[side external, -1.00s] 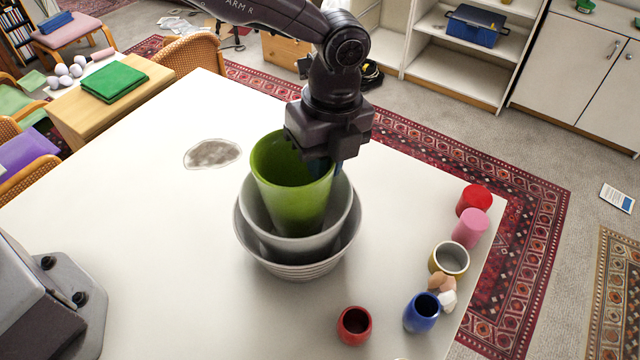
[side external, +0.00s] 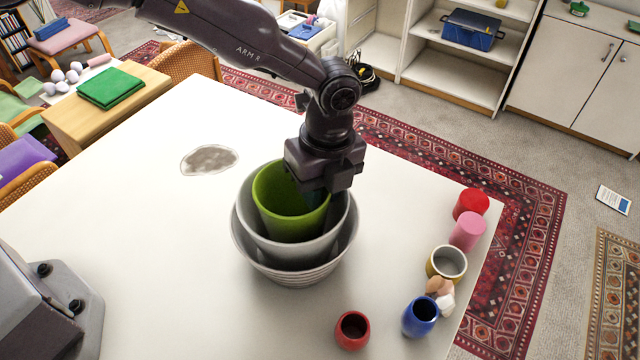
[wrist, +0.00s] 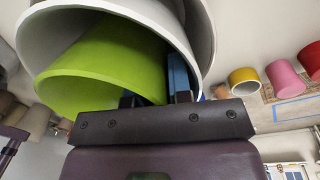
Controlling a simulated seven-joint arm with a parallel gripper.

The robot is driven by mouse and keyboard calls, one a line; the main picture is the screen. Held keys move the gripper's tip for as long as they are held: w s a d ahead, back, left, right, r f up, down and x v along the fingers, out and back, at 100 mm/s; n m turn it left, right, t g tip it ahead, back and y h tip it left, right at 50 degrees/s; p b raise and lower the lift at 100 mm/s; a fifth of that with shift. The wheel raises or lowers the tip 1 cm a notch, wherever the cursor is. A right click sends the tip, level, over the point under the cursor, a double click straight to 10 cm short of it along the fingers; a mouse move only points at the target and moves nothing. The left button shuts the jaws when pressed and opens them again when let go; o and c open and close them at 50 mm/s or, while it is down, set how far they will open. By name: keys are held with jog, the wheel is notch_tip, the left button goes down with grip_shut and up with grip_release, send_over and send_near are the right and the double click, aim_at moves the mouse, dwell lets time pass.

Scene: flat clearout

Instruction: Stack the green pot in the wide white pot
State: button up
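The white pot itself stands inside a wider ribbed grey-white bowl (side external: 300,277) on the table. My gripper (side external: 318,190) is at the right back of the green pot's rim, with its fingers down at the wall. In the wrist view the green pot (wrist: 110,70) is close in front of the fingers (wrist: 155,95), one finger inside it and a blue-padded one outside. The fingertips are hidden, and the pot's base is hidden.
Small egg-like pieces (side external: 440,290) lie there. A grey patch (side external: 209,159) marks the left table, otherwise clear.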

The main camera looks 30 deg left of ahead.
jog(key=shift+r, duration=0.15)
notch_tip(320, 180, up, 11)
jog(key=w, duration=0.1)
jog(key=s+a+r+n+t, duration=0.25)
jog(key=a+r+n, duration=0.35)
jog(key=a+r, duration=0.4)
jog(key=s+a+r+n+t, duration=0.2)
jog(key=s+a+r+n, duration=0.4)
jog(key=s+a+n, duration=0.45)
jog(key=s+a+f+n+t, duration=0.2)
jog(key=s+a+f+n, duration=0.1)
jog(key=s+a+n, duration=0.3)
jog(key=s+n, duration=0.1)
jog(key=s, duration=0.1)
jog(key=shift+s+h, duration=0.3)
jog(key=shift+s, duration=0.05)
